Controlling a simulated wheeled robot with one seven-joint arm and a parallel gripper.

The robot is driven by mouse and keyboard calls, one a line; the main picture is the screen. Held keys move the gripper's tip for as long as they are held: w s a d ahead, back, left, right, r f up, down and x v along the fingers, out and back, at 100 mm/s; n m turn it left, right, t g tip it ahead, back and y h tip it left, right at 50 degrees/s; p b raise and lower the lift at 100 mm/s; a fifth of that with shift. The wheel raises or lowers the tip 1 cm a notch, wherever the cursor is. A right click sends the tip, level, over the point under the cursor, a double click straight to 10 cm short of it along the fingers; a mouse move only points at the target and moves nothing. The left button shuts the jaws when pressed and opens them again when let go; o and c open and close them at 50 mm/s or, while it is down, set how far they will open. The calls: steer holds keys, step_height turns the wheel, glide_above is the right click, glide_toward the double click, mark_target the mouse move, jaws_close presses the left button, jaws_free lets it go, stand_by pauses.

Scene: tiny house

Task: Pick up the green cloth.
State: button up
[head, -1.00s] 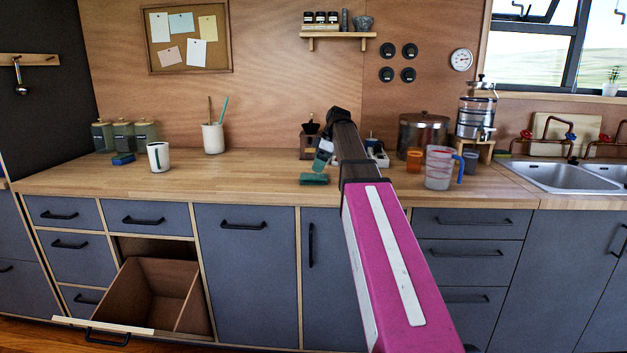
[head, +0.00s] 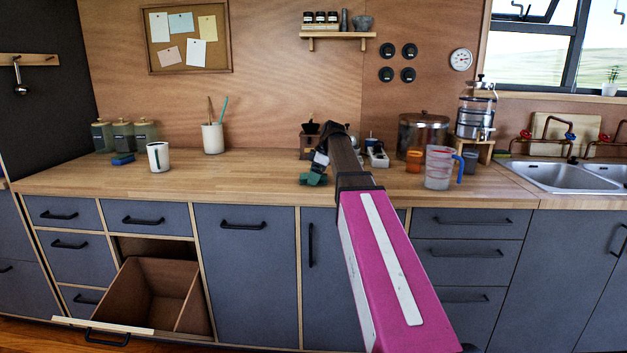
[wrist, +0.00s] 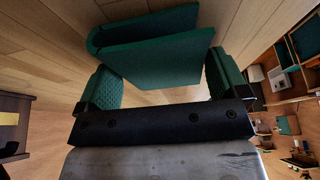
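The green cloth (wrist: 150,52) is folded and lies on the wooden counter in the wrist view. My gripper (wrist: 165,84) is open, with one green padded finger on each side of the cloth. The right finger is very close to the cloth's edge; I cannot tell if it touches. In the head view my gripper (head: 314,179) is down at the counter near its front edge, and the cloth there is hard to tell apart from the green fingers.
A drawer (head: 155,295) stands open at the lower left. A white mug (head: 158,156) is to the left on the counter (head: 250,178). A measuring jug (head: 438,168) and an orange cup (head: 414,161) stand to the right. A coffee grinder (head: 309,140) is behind my gripper.

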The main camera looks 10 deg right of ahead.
steer(key=c, duration=0.4)
